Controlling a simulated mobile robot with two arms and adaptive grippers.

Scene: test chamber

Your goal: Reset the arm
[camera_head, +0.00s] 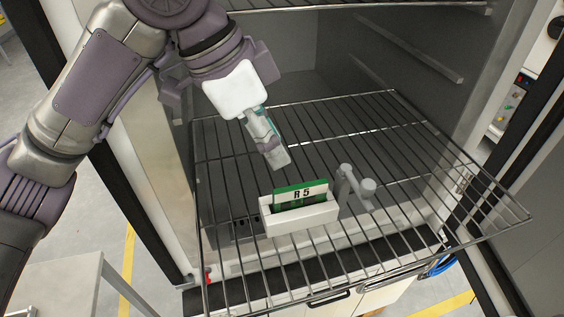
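My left arm (92,75) comes in from the left and reaches into the open chamber. My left gripper (278,160) points down above the pulled-out wire rack (425,150). Its fingers show edge-on and close together, so I cannot tell whether they are open or shut. I see no object held in it. It is above and behind a white holder (302,218) and apart from it. A green board (290,195) marked "R5" stands upright in the holder. My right gripper is not in view.
A grey fixture with round knobs (355,187) stands on the rack just right of the holder. Another wire rack (350,6) crosses the chamber at the top. The chamber's side walls are close on both sides. The rack's right part is clear.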

